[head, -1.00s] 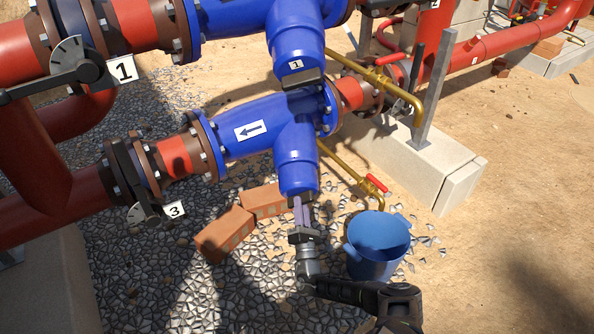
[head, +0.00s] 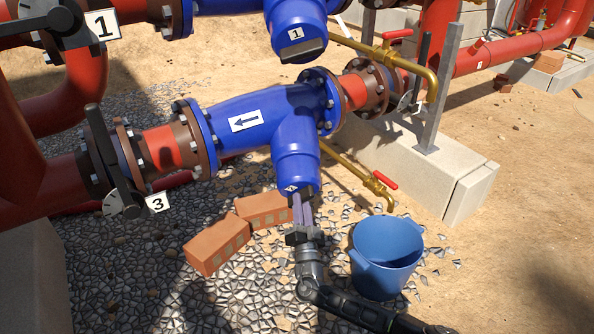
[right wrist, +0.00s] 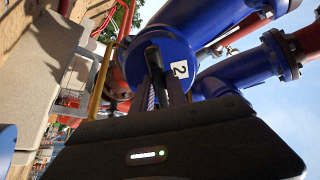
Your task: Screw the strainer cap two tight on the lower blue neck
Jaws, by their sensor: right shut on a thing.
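The lower blue neck (head: 296,160) points down from the lower blue strainer body (head: 262,122). Strainer cap two (right wrist: 176,48) sits at its end, a blue disc with a white "2" label and a dark grip bar in the right wrist view. In the head view only a little of the cap, with its label (head: 291,189), shows. My right gripper (head: 299,203) comes from below and is shut on the cap's bar; its fingers show on either side of the bar in the right wrist view (right wrist: 160,85). Cap and neck look together; the thread is hidden. My left gripper is not in view.
A blue bucket (head: 386,262) stands on the gravel close to the right of my right gripper. Two bricks (head: 218,245) lie to the left. A brass pipe with a red-handled valve (head: 379,182) runs behind. The upper strainer's cap one (head: 302,50) hangs above.

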